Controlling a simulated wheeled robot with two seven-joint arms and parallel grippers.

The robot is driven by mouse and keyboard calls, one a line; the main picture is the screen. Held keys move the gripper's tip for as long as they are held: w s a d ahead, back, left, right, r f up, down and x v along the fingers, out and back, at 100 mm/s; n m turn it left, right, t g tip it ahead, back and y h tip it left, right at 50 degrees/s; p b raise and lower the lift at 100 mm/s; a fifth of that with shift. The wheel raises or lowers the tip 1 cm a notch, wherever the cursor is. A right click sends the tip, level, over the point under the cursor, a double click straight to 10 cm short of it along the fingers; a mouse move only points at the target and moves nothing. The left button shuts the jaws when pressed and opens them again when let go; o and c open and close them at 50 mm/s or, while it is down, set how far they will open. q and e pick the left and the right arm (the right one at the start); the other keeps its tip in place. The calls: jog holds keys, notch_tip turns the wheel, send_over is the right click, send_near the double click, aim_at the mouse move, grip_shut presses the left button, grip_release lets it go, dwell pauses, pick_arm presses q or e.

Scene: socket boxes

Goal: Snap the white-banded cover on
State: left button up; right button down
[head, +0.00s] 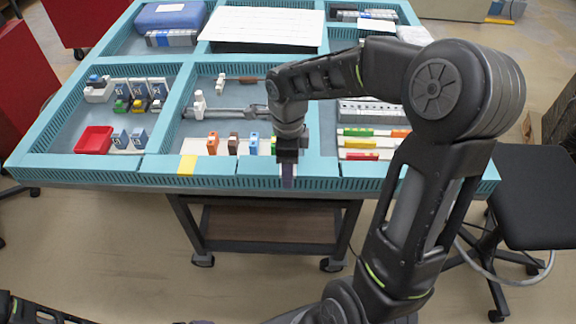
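My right gripper (288,178) points down over the front edge of the table, near its middle. It is seen narrow and dark, and I cannot tell whether its fingers are apart or hold anything. A row of small coloured blocks, among them a brown one (233,144) and a blue one (254,145), stands on a white strip just left of it. Small white-and-blue socket-like units (139,87) stand in the left compartment. No cover with a white band can be made out for certain. Only part of my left arm shows at the bottom left; its gripper is out of view.
The table (110,167) has raised teal dividers. A red tray (94,140), a blue case (171,17), a white panel (262,26) and a long grey tool (228,112) lie in its compartments. A black chair (540,195) stands at the right. The floor in front is clear.

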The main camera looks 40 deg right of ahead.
jog(key=shift+f, duration=0.35)
jog(key=shift+c, duration=0.2)
grip_release()
dwell(0.4)
jog(key=shift+r, duration=0.1)
notch_tip(320, 180, up, 8)
jog(key=p, duration=0.4)
jog(key=shift+f+p, duration=0.25)
jog(key=shift+p, duration=0.05)
